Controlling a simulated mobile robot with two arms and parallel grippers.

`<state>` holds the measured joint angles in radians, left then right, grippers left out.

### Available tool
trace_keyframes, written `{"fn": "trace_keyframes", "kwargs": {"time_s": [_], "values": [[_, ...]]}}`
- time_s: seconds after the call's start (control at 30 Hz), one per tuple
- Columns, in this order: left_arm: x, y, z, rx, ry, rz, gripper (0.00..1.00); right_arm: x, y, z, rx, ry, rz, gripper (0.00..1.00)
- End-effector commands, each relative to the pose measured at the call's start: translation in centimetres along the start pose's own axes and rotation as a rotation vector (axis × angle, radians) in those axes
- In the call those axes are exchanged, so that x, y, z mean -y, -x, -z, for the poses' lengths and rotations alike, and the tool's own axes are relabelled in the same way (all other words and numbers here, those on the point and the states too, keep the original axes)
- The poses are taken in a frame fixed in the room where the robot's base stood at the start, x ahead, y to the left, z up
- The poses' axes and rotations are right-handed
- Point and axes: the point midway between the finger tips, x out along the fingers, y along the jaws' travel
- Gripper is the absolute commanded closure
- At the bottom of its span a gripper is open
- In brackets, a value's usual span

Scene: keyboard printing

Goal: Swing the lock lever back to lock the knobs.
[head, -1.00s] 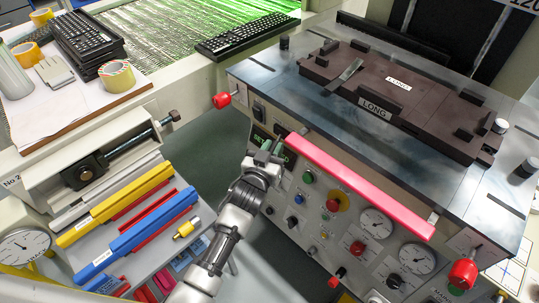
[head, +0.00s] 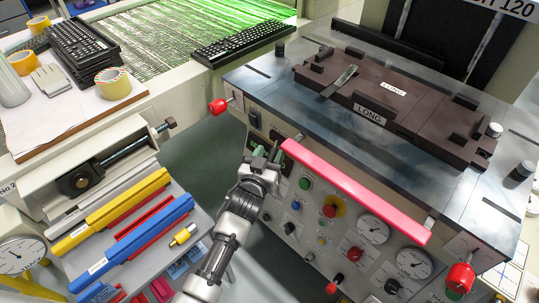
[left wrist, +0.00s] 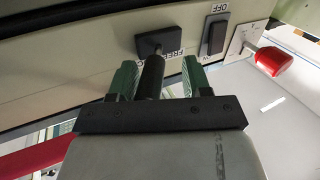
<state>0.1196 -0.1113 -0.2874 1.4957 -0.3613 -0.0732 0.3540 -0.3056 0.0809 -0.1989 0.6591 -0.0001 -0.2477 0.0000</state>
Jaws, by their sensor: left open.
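The lock lever (left wrist: 152,78) is a black round handle in the left wrist view. It comes from a dark plate (left wrist: 163,42) on the machine's front, beside a partly covered label reading "FREE". My left gripper (left wrist: 159,76) is open, with one green fingertip on each side of the lever. I cannot tell whether either finger touches it. In the head view my left gripper (head: 265,153) is at the panel, near the left end of the pink-red bar, and hides the lever. Red knobs stand at the left corner (head: 218,105) and the front right (head: 461,278).
The pink-red bar (head: 355,190) runs along the machine's front edge, close to my gripper. An OFF-labelled switch (left wrist: 212,33) and a red knob (left wrist: 271,61) are to the right of the lever. A rack with coloured bars (head: 140,235) stands left of my arm.

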Motion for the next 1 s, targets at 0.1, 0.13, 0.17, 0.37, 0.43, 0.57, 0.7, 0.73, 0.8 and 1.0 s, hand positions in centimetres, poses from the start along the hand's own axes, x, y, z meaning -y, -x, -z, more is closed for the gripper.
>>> {"fn": "trace_keyframes", "kwargs": {"time_s": [0.1, 0.13, 0.17, 0.37, 0.43, 0.57, 0.7, 0.73, 0.8, 1.0], "values": [[0.0, 1.3, -0.1, 0.002, 0.000, 0.000, 0.52, -0.2, 0.2, -0.1, -0.005, 0.001, -0.002, 0.30], [0.0, 1.8, -0.1, 0.003, -0.001, 0.000, 0.52, -0.2, 0.2, -0.2, -0.006, 0.001, -0.002, 0.30], [0.0, 2.3, -0.1, 0.003, -0.001, 0.000, 0.52, -0.2, 0.3, -0.3, -0.005, 0.001, -0.002, 0.30], [0.0, 6.5, -0.1, 0.004, 0.000, -0.001, 0.52, -0.2, 0.5, -1.6, 0.017, 0.002, -0.002, 0.30], [0.0, 7.8, -0.1, 0.004, 0.001, 0.000, 0.52, -0.2, 0.5, -1.6, 0.016, 0.002, -0.002, 0.30], [0.0, 9.6, -0.1, 0.003, 0.000, 0.000, 0.52, -0.2, 0.6, -1.2, 0.010, 0.002, -0.002, 0.30], [0.0, 10.5, -0.1, 0.002, 0.000, -0.001, 0.52, -0.2, 0.6, -0.8, 0.004, 0.002, -0.002, 0.30], [0.0, 10.6, -0.1, 0.002, 0.000, -0.001, 0.52, -0.2, 0.6, -0.8, 0.003, 0.002, -0.002, 0.30], [0.0, 10.7, -0.1, 0.001, 0.000, -0.001, 0.52, -0.1, 0.6, -0.7, 0.003, 0.002, -0.001, 0.30], [0.0, 10.7, -0.1, 0.001, 0.000, -0.001, 0.52, 0.1, 0.6, -0.7, 0.003, 0.001, 0.002, 0.30]]}}
